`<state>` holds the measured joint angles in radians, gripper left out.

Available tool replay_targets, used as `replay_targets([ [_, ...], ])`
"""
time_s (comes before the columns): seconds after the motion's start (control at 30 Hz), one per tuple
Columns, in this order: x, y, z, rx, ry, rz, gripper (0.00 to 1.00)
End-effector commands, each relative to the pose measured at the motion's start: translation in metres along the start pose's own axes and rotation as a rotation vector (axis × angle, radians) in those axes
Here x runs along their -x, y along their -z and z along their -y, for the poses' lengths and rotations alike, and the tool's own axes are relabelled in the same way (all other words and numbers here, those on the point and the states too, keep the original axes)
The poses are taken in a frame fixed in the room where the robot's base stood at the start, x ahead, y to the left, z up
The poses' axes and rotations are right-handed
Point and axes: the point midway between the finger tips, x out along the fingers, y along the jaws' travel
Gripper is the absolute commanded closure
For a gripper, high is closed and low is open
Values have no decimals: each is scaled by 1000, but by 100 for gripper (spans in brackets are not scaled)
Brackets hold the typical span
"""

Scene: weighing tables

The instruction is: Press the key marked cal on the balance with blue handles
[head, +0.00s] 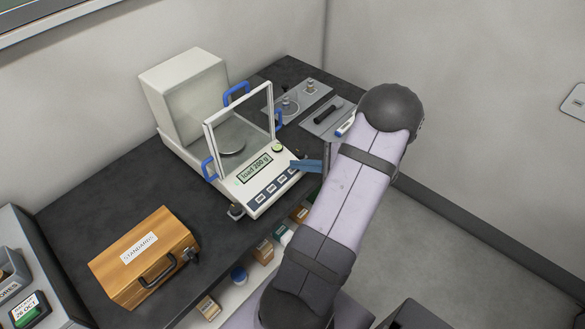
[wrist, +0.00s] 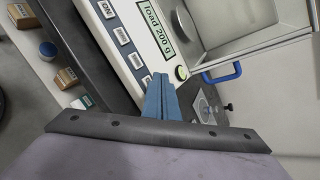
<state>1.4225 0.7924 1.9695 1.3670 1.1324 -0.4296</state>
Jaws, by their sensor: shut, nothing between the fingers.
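The balance with blue handles (head: 228,192) stands on the dark bench, its display (head: 254,168) reading "load 200 g". The end key there seems to read "ON"; the other labels are too small to read, so I cannot tell which is cal. My gripper (head: 297,165) has its blue fingers shut and empty at the right end of the key row. In the wrist view the fingertips (wrist: 161,77) partly cover that end; contact cannot be told.
A round green bubble level (wrist: 181,73) sits beside the fingertips. The glass front frame (head: 241,114) rises behind the display. A wooden standards box (head: 170,273) stands at the left. Grey trays (head: 325,126) with small items lie at the back right.

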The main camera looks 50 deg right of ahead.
Motion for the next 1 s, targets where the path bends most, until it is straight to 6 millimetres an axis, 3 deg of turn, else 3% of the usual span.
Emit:
replay_targets([
  [0.53,5,-4,4,0,0,0,100],
  [1.0,32,-24,24,0,0,-1,100],
])
